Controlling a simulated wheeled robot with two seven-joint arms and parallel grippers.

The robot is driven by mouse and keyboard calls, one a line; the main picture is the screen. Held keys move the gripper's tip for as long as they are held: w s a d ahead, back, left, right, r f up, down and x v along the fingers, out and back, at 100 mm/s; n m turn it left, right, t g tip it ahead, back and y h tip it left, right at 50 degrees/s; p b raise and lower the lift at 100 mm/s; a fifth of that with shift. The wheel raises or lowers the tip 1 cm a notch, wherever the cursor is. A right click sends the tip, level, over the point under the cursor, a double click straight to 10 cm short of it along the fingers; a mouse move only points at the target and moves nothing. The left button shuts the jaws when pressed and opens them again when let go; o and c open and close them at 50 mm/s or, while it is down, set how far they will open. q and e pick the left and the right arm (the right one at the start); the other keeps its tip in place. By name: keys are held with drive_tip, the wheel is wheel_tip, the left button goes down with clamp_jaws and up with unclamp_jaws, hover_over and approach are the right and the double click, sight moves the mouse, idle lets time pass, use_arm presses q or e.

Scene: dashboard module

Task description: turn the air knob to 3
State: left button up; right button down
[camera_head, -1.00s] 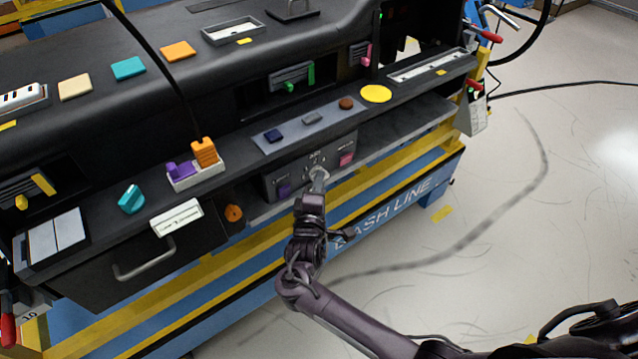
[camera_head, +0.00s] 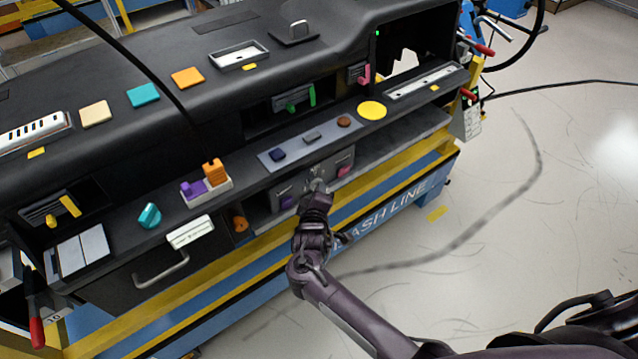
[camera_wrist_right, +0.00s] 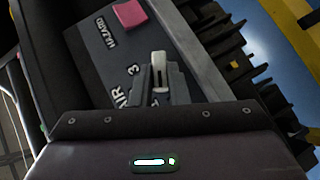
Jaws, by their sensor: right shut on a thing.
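The air knob (camera_wrist_right: 159,68) is a pale grey lever-shaped knob on the dark control panel (camera_wrist_right: 90,70). In the right wrist view the printed word AIR and the marks 3 and 1 show around it. Its pointer runs up the picture, to the right of the 3. My right gripper (camera_head: 318,188) is at the panel in the head view and is shut on the knob. The gripper hides most of the knob in the head view. My left gripper is not in view.
A pink hazard button (camera_wrist_right: 130,14) and a purple button (camera_head: 287,202) flank the knob on the panel. A shelf with a blue, a grey and a brown piece (camera_head: 343,122) lies just above. An orange knob (camera_head: 240,224) is to the left. Open floor lies right.

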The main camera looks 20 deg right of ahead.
drive_tip(key=shift+w+d+r+m+g+y+p, duration=0.15)
drive_tip(key=shift+d+m+g+y+p, duration=0.35)
drive_tip(key=shift+m+g+y, duration=1.5)
drive_tip(key=shift+w+d+f+m+g+y+p, duration=0.2)
drive_tip(key=shift+m+y+p, duration=0.75)
drive_tip(key=shift+y, duration=2.1)
drive_tip(key=shift+w+d+r+m+g+y+p, duration=0.2)
drive_tip(key=shift+d+m+g+y, duration=0.65)
drive_tip(key=shift+m+y, duration=1.4)
drive_tip(key=shift+s+a+n+g+y, duration=0.15)
drive_tip(key=shift+a+n+g+y, duration=0.15)
drive_tip(key=shift+y, duration=0.1)
drive_tip(key=c, duration=1.4)
unclamp_jaws()
